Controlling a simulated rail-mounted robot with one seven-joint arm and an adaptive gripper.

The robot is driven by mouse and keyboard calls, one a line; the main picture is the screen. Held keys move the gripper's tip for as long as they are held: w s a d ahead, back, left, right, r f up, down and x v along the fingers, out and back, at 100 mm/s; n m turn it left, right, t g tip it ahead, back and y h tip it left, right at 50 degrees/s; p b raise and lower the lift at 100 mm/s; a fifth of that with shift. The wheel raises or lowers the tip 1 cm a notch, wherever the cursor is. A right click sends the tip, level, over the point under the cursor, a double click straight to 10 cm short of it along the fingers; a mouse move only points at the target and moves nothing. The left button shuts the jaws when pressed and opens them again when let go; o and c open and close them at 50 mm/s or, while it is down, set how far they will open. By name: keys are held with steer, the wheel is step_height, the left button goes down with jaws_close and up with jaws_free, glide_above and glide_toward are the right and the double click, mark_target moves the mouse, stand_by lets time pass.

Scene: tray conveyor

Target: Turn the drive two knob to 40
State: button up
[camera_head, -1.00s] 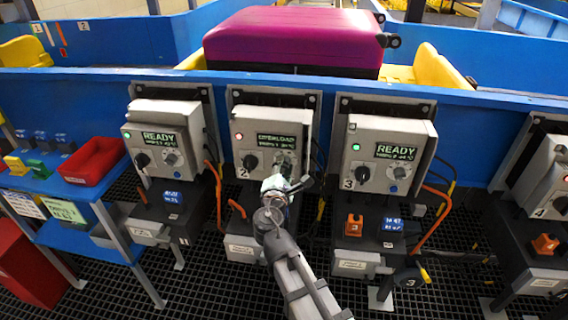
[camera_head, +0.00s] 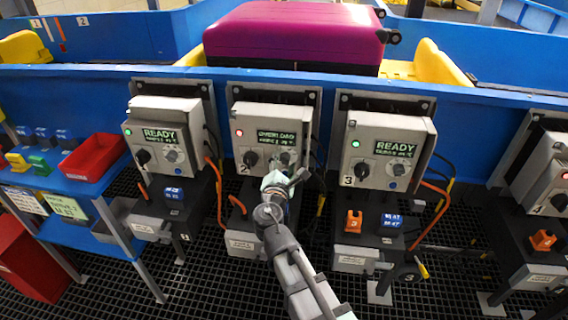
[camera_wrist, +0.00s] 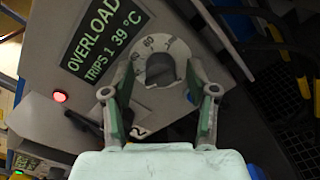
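The drive two box (camera_head: 270,125) stands in the middle, with a number 2, a red light (camera_wrist: 60,96) and a green display (camera_wrist: 105,38). In the wrist view the display reads "OVERLOAD TRIPS 1 39 °C". A grey numbered dial (camera_wrist: 154,43) with a dark middle lies below the display; its setting is too unclear to read. My gripper (camera_wrist: 162,72) is open and empty, one finger on each side of the dial. I cannot tell whether a finger touches it. In the head view my gripper (camera_head: 283,178) hides the lower right of the box's front.
Drive boxes one (camera_head: 165,135) and three (camera_head: 385,150) stand on either side, both showing READY with green lights. A purple suitcase (camera_head: 295,38) lies on the conveyor behind. A red bin (camera_head: 92,160) sits on the blue table at left.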

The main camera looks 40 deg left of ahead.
steer(key=shift+s+d, duration=0.1)
steer(key=v, duration=1.1)
steer(key=shift+s, duration=0.4)
steer(key=shift+d+f, duration=0.1)
